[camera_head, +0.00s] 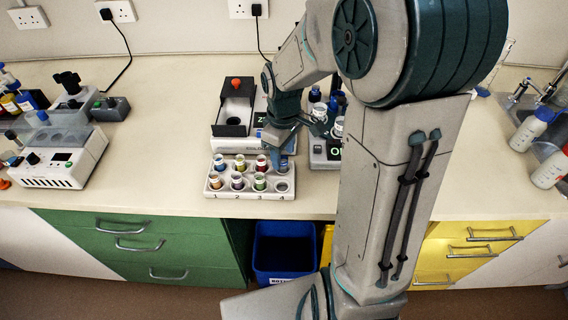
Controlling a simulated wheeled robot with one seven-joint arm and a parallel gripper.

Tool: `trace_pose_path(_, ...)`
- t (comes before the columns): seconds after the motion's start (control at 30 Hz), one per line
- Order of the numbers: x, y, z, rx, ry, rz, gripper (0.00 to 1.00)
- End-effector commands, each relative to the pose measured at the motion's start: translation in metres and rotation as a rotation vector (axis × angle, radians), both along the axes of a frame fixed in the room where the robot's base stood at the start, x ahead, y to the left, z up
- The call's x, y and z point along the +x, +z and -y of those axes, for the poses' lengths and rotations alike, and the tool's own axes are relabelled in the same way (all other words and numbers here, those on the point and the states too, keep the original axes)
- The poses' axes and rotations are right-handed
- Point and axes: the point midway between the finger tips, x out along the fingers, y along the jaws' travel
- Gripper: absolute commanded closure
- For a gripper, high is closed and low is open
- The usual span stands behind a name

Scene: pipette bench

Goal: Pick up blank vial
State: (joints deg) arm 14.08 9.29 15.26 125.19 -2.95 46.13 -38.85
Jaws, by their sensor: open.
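A white vial rack (225,191) with numbered slots stands near the front edge of the bench. It holds several small vials with coloured bands, among them red, orange and green ones. My gripper (279,157) is open and points down at the rack's back right corner, above the last column. A vial at that corner is mostly hidden by the fingers, so I cannot tell whether it is the blank vial or whether the fingers touch it. The front slot in column 4 (283,186) looks pale, and I cannot tell whether it is empty.
A black-and-white device with an orange knob (236,84) stands behind the rack. Another device with a green display (320,151) and blue-capped bottles is to the right, partly behind my arm. A white machine (62,158) is at left. Bare bench (160,150) lies between.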

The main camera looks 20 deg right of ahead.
Motion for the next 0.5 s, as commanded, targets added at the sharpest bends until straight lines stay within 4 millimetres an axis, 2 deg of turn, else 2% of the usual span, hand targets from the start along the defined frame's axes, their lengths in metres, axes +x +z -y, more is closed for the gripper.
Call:
trace_pose_path(0.13, -0.0007, -0.0149, -0.0006, -0.001, 0.003, -0.002, 0.52)
trace_pose_path(0.37, -0.0003, -0.0165, -0.0009, -0.001, 0.002, 0.001, 0.52)
trace_pose_path(0.43, -0.0003, -0.0165, -0.0009, -0.001, 0.002, 0.001, 0.66)
trace_pose_path(0.5, -0.0003, -0.0164, -0.0008, -0.001, 0.002, 0.001, 0.86)
